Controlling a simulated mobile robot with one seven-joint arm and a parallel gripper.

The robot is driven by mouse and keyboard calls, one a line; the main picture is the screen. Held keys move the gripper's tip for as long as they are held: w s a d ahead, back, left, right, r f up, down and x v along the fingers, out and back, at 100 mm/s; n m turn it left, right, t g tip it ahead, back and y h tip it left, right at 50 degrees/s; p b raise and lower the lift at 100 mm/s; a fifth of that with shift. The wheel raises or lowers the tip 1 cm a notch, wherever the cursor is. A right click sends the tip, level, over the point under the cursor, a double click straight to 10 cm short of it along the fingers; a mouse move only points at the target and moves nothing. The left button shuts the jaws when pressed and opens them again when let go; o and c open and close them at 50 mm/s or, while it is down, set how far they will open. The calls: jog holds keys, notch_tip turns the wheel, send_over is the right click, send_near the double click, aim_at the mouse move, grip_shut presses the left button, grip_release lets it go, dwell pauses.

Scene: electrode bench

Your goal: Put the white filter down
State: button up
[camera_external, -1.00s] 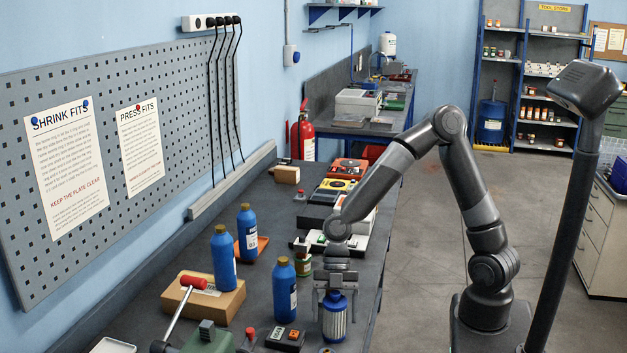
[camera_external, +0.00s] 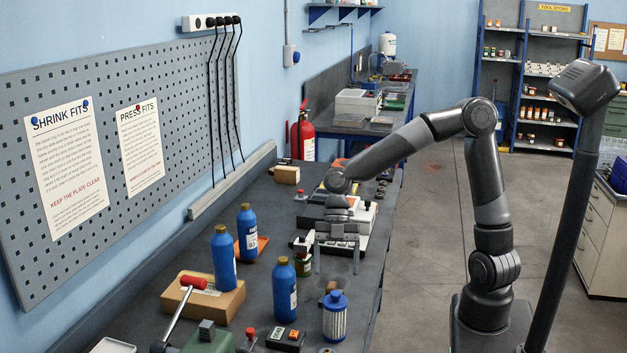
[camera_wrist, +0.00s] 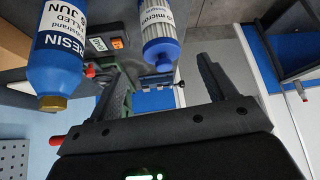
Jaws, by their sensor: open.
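The white filter (camera_external: 335,317), a pleated white cylinder with a blue cap, stands upright on the dark bench near its right edge. My gripper (camera_external: 337,272) is open and empty, above and behind the filter, with its fingers pointing down and clear of it. In the wrist view the filter (camera_wrist: 160,38) shows its blue end and a label reading "micron". The gripper's two fingers (camera_wrist: 162,88) are spread apart with nothing between them at their tips.
A blue bottle (camera_external: 284,290) stands left of the filter, and two more blue bottles stand farther left by a wooden block (camera_external: 229,300). A dark box with switches (camera_external: 286,339) lies in front.

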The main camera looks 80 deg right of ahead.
jog(key=shift+d+r, duration=0.1)
jog(key=shift+r, duration=0.05)
jog(key=s+d+r+m+t+h, duration=0.2)
jog(key=s+d+m+t+h, duration=0.1)
jog(key=s+d+m, duration=0.6)
jog(key=s+d+r+m+t+h, duration=0.3)
jog(key=s+d+m, duration=0.5)
jog(key=m, duration=0.3)
jog(key=shift+s+d+r+t, duration=0.2)
jog(key=shift+s+d+t, duration=0.15)
jog(key=shift+s+t, duration=0.2)
